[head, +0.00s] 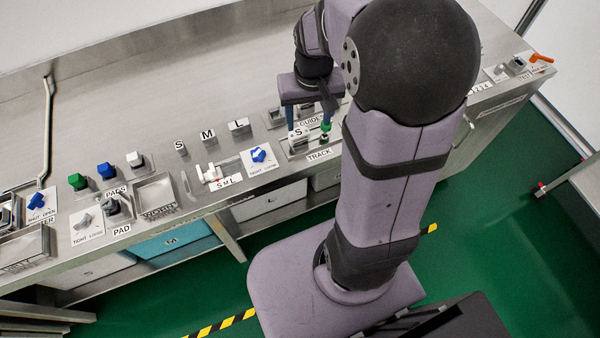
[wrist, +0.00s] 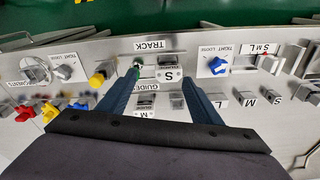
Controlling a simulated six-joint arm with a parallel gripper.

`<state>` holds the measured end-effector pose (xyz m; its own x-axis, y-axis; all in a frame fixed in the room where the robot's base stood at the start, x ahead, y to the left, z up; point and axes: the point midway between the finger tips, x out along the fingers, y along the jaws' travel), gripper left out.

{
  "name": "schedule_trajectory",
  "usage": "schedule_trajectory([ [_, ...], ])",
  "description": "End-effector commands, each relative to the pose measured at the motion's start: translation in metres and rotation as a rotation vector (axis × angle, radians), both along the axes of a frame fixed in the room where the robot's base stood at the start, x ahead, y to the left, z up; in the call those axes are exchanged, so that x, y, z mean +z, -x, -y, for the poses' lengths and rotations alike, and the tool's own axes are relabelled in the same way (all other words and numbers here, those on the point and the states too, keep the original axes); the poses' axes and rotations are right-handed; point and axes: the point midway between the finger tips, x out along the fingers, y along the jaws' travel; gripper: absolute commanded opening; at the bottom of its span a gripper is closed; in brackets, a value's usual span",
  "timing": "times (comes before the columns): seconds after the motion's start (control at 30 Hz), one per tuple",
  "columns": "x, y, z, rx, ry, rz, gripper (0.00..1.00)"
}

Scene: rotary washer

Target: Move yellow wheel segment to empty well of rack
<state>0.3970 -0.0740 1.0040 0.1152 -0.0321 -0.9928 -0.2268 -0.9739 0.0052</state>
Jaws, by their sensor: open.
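My gripper (head: 308,122) is open above the track block. In the wrist view its two blue fingers (wrist: 161,82) stand wide apart with nothing held between them. A yellow piece (wrist: 98,77) stands on the bench left of the fingers in the wrist view. A second yellow piece (wrist: 49,113) sits lower left, between a red piece (wrist: 23,113) and a blue piece (wrist: 79,105). I cannot tell which yellow piece is the wheel segment. The rack and its empty well cannot be made out. In the head view my arm hides that part of the bench.
Under the gripper are the track block marked S (wrist: 168,76) and a guide block (wrist: 146,100). A blue knob on a card (wrist: 217,66) lies to their right in the wrist view. A grey knob (wrist: 62,72) is at far left. An orange handle (head: 541,58) is at the bench's right end.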

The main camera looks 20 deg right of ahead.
Motion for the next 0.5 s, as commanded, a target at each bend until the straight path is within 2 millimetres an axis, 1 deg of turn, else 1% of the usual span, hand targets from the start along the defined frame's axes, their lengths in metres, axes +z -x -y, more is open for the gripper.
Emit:
schedule_trajectory([
  [0.03, -0.005, 0.023, -0.021, 0.053, -0.005, -0.023, 0.59],
  [0.1, -0.012, 0.05, -0.041, 0.107, -0.01, -0.051, 0.59],
  [0.2, -0.02, 0.082, -0.06, 0.167, -0.014, -0.083, 0.59],
  [0.3, -0.026, 0.103, -0.07, 0.205, -0.015, -0.103, 0.59],
  [0.33, -0.027, 0.107, -0.071, 0.213, -0.016, -0.106, 0.59],
  [0.4, -0.029, 0.114, -0.074, 0.224, -0.016, -0.114, 0.59],
  [0.5, -0.03, 0.118, -0.075, 0.23, -0.017, -0.118, 0.59],
])
